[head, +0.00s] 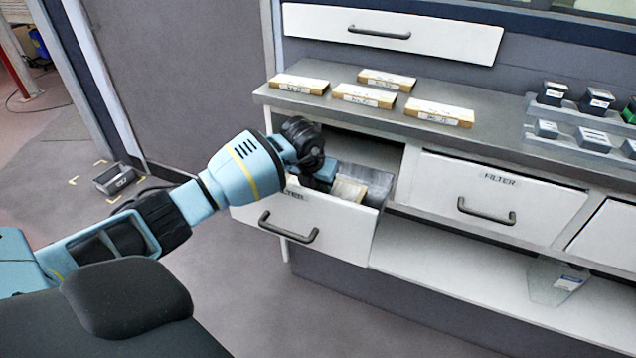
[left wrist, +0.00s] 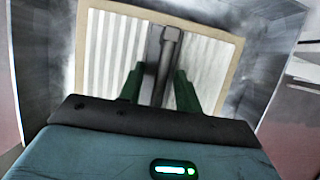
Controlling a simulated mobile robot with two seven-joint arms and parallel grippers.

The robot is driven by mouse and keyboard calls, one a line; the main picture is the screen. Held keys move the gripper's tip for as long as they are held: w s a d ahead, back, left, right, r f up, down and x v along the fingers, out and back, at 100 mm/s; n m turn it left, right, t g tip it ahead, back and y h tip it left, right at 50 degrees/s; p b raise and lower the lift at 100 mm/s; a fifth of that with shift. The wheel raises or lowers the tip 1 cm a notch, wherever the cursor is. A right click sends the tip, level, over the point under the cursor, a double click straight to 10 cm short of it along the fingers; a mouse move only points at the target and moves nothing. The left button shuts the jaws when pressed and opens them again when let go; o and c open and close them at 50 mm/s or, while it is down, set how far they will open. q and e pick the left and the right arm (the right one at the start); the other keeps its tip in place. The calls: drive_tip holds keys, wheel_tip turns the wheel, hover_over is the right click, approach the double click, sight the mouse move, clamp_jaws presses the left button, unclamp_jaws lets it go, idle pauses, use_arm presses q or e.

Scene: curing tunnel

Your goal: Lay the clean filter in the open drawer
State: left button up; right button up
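The open drawer (head: 345,232), labelled with a partly hidden "FILTER", is pulled out below the counter. A filter with clean white pleats and a tan frame lies inside it in the head view (head: 349,189); it also fills much of the left wrist view (left wrist: 208,62). A grey bar handle (left wrist: 169,48) crosses its middle. My left gripper (head: 325,176) reaches down into the drawer over the filter. In the left wrist view its green fingers (left wrist: 158,85) stand apart, one on each side of the bar, with a gap at the left finger. My right gripper is not in view.
Several boxed filters (head: 363,96) lie on the grey counter (head: 300,104). Small dark boxes (head: 595,99) stand on a stepped rack at right. A closed FILTER drawer (head: 498,195) is right of the open one. A dark box (head: 114,179) sits on the floor at left.

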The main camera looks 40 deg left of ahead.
use_arm(q)
drive_tip(key=shift+s+r, duration=0.1)
drive_tip(key=shift+r, duration=0.55)
drive_tip(key=p+v, duration=0.1)
drive_tip(key=v, duration=1)
drive_tip(key=shift+p, duration=0.3)
drive_tip(key=shift+s, duration=0.15)
